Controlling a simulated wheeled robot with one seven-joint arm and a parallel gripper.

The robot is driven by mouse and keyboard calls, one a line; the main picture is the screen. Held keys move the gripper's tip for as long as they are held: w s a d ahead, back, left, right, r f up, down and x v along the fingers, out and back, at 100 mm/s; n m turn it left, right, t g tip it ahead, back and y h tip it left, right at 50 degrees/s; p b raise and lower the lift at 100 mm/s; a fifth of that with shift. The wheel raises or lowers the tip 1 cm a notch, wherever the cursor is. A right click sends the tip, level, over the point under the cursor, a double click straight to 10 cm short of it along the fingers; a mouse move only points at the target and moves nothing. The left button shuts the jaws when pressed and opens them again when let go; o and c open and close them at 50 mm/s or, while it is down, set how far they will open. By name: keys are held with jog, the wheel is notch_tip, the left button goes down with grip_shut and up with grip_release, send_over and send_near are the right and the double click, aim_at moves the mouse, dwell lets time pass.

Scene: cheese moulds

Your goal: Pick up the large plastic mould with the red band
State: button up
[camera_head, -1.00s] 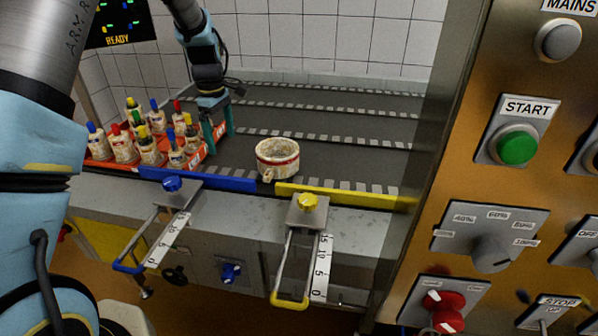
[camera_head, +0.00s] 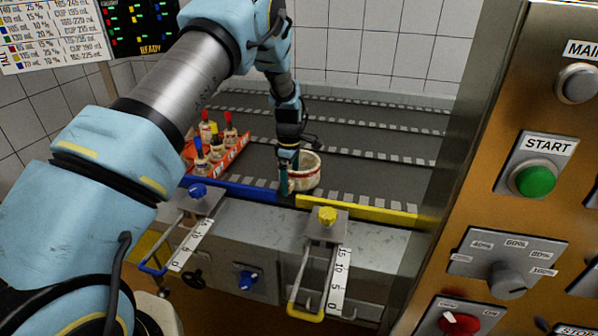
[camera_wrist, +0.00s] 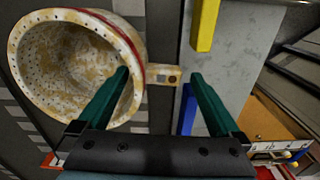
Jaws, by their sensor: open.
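The large plastic mould with the red band (camera_head: 304,172) stands on the dark conveyor, behind the gap between the blue and yellow rails. It is cream with brown stains. In the wrist view the mould (camera_wrist: 48,62) shows its open mouth and holed inside at upper left, with a small tab (camera_wrist: 163,76) sticking out of its side. My gripper (camera_head: 285,184) is at the mould's left side in the head view. In the wrist view my gripper (camera_wrist: 158,82) has its green fingers wide apart; the left one overlaps the mould's mouth, the right one is outside it, and the tab lies between them. I cannot tell whether they touch it.
A blue rail (camera_head: 232,190) and a yellow rail (camera_head: 365,209) edge the conveyor's front. An orange crate (camera_head: 237,152) with several bottle-like items stands to the left, partly behind my arm. A control panel (camera_head: 520,230) closes off the right. The conveyor right of the mould is clear.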

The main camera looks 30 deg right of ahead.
jog(key=shift+f, duration=1.15)
grip_shut()
